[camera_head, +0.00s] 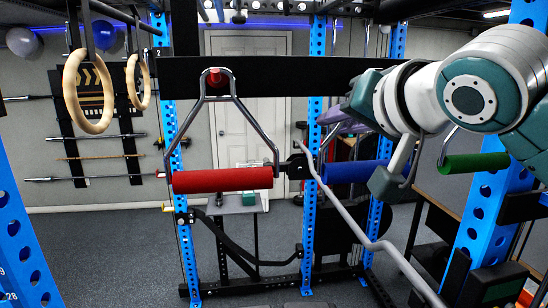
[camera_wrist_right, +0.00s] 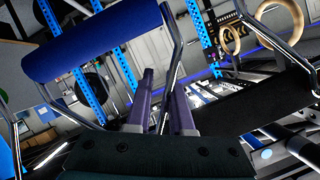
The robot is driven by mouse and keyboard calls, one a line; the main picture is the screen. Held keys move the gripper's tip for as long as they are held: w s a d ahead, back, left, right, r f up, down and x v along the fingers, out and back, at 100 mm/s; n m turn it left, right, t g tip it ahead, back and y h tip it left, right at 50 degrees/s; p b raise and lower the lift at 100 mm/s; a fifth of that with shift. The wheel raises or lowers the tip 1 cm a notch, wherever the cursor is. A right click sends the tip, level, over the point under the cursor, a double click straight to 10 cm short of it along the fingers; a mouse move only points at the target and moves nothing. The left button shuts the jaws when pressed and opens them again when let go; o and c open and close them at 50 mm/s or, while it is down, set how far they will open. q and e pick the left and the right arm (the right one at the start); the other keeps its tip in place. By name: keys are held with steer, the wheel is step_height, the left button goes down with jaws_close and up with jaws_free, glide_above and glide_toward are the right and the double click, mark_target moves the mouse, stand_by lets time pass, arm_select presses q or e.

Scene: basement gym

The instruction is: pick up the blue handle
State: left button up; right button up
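The blue handle (camera_head: 345,172) hangs in the middle right of the head view, partly hidden behind my right arm. In the right wrist view the blue handle (camera_wrist_right: 95,45) is a thick blue cylinder at the upper left, with a chrome frame at its end. My right gripper (camera_head: 338,121) is above the blue handle in the head view, its purple fingers partly hidden by the wrist. In the right wrist view my right gripper (camera_wrist_right: 163,84) has its fingers apart, beside the blue grip. The chrome bar shows in the gap; I cannot tell whether it is between or behind the fingers. My left gripper is out of view.
A red handle (camera_head: 222,180) hangs to the left and a green handle (camera_head: 475,163) to the right. A black beam (camera_head: 270,77) crosses above. Blue rack posts (camera_head: 316,130) and a bent silver bar (camera_head: 352,224) stand close by. Wooden rings (camera_head: 70,95) hang at the left.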

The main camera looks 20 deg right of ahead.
jaws_close()
stand_by(1.0)
